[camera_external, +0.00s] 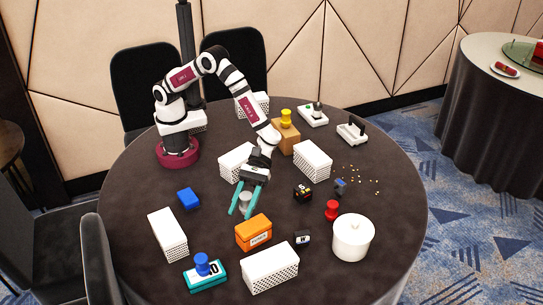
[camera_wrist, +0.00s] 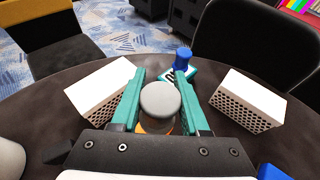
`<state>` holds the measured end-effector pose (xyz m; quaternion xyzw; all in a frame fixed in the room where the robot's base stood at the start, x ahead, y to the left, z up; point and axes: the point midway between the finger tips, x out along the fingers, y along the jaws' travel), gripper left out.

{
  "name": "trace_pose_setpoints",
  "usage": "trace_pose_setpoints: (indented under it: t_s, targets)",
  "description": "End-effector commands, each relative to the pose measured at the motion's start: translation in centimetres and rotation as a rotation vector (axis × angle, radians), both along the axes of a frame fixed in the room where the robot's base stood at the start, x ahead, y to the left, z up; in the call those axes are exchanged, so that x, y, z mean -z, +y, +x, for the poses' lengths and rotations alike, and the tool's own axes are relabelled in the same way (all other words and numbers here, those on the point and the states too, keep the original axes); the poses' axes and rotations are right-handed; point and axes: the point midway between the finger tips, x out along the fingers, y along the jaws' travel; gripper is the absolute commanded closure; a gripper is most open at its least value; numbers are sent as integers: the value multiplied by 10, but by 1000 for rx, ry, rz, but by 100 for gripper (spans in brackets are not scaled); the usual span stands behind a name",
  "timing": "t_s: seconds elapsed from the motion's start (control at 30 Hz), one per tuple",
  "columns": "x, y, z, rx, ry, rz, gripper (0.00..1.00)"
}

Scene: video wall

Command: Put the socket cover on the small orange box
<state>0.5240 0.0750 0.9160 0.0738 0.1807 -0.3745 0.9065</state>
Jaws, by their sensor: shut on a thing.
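The small orange box (camera_external: 254,233) stands on the dark round table, with a label on its front. My gripper (camera_external: 240,213) has teal fingers pointing down, just behind and a little left of this box. The fingers are shut on a grey round-topped piece (camera_external: 246,199), which looks like the socket cover. In the wrist view the grey piece (camera_wrist: 160,99) sits between both fingers, its round top toward the camera. An orange patch (camera_wrist: 155,129) shows just below it. The lower part of the piece is hidden, and I cannot tell whether it touches anything.
A teal box with a blue knob (camera_external: 203,264) stands front left. White perforated boxes (camera_external: 168,234) (camera_external: 270,268) stand around. A blue block (camera_external: 188,198) lies left.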

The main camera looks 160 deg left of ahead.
Motion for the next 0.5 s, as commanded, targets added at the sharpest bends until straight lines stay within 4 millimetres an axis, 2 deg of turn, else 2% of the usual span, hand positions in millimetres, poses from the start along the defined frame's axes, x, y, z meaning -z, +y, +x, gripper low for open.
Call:
trace_pose_setpoints:
  t_s: [0.1, 0.17, 0.33, 0.5]
  targets:
    - [10, 14, 5, 0, 0, 1, 100]
    - [15, 15, 6, 1, 1, 0, 100]
    - [47, 15, 5, 0, 2, -1, 100]
    - [50, 15, 6, 1, -1, 2, 100]
